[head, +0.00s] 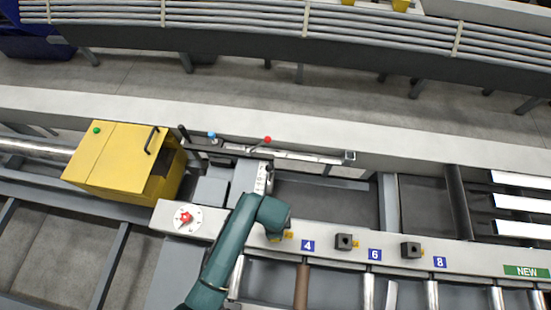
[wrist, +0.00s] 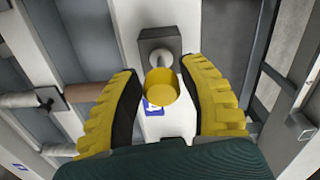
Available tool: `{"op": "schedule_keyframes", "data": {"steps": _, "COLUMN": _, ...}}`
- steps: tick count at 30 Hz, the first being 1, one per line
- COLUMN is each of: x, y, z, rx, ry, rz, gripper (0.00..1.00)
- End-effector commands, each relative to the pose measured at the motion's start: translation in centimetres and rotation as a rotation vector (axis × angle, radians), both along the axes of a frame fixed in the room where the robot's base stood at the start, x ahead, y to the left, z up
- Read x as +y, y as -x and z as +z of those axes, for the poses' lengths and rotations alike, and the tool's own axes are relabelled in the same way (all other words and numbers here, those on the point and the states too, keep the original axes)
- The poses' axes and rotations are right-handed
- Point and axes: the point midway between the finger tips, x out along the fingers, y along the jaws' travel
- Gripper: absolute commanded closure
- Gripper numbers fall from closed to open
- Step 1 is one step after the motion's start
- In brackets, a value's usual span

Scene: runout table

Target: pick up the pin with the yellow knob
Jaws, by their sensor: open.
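In the wrist view the pin's round yellow knob (wrist: 162,95) faces me, in front of a grey block (wrist: 158,42) on a pale rail. My gripper (wrist: 161,68) is open, with one yellow ribbed finger on each side of the knob. Gaps show between the knob and both fingers, so I see no contact. The pin's shaft is mostly hidden behind the knob. In the head view my teal arm ends over the rail (head: 323,232) just left of the label 4 and hides most of this spot.
A red knob on a white dial (head: 184,217), a yellow box (head: 118,160) and blue-tipped and red-tipped levers (head: 267,139) are nearby. Rollers lie in front.

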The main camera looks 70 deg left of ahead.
Motion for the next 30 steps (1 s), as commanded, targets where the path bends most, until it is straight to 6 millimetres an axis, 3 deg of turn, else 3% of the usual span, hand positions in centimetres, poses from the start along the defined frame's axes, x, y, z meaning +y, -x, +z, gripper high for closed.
{"op": "schedule_keyframes", "data": {"steps": 4, "x": 0.0, "y": 0.0, "z": -2.1, "rx": 0.000, "ry": 0.000, "rz": 0.000, "gripper": 0.59}}
{"op": "schedule_keyframes", "data": {"steps": 11, "x": 0.1, "y": -0.1, "z": -2.3, "rx": -0.002, "ry": -0.001, "rz": 0.000, "gripper": 0.59}}
{"op": "schedule_keyframes", "data": {"steps": 14, "x": 0.0, "y": 0.0, "z": -2.3, "rx": -0.002, "ry": -0.001, "rz": 0.000, "gripper": 0.72}}
{"op": "schedule_keyframes", "data": {"steps": 18, "x": 0.0, "y": 0.0, "z": -2.3, "rx": -0.001, "ry": -0.001, "rz": 0.000, "gripper": 0.99}}
{"op": "schedule_keyframes", "data": {"steps": 30, "x": 0.1, "y": -0.1, "z": -2.2, "rx": -0.003, "ry": -0.001, "rz": 0.000, "gripper": 1.00}}
